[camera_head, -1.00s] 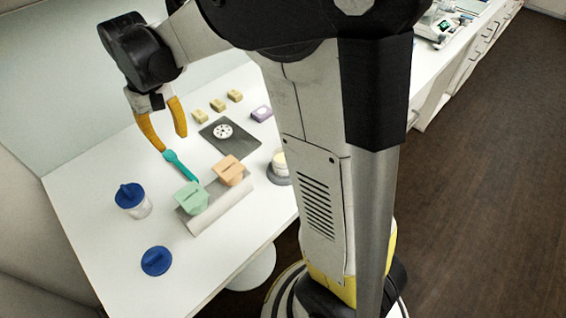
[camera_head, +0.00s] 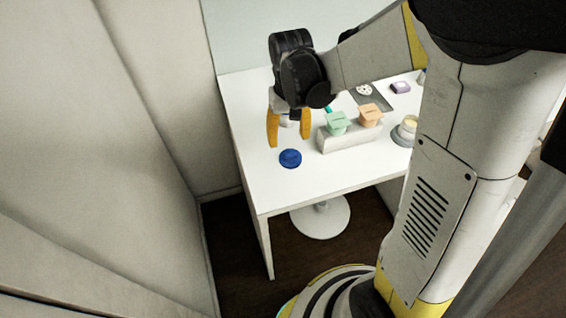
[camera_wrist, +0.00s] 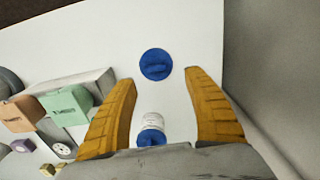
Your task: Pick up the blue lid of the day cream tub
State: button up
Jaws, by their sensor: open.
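A loose blue lid (camera_head: 290,158) with a raised grip lies on the white table near its left front. In the wrist view the lid (camera_wrist: 155,64) is just beyond my fingertips, roughly centred between them. My gripper (camera_head: 289,141) is open and empty above the table, pointing down; its two yellow fingers also show in the wrist view (camera_wrist: 159,77). A white tub with its own blue lid (camera_wrist: 151,137) stands between the fingers in the wrist view, nearer the palm. In the head view my gripper mostly hides that tub. I cannot read which tub is day cream.
A pale stand (camera_head: 350,137) holds a green container (camera_head: 338,123) and an orange one (camera_head: 370,115), right of the lid. An open cream tub (camera_head: 409,122) is farther right. A purple box (camera_head: 400,87) lies behind.

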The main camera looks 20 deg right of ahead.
aim_at(291, 153)
jog(key=shift+w+d+f, duration=0.15)
jog(key=shift+d+f, duration=0.05)
jog(key=shift+f, duration=0.8)
jog(key=shift+f+b, duration=0.35)
jog(key=shift+f, duration=0.15)
jog(key=f, duration=0.1)
jog(key=f+b, duration=0.1)
jog(key=f, duration=0.1)
jog(key=f+b, duration=0.1)
jog(key=f, duration=0.1)
jog(key=shift+d, duration=0.25)
jog(key=shift+r, duration=0.1)
jog(key=c, duration=0.9)
jog(key=shift+c, duration=0.2)
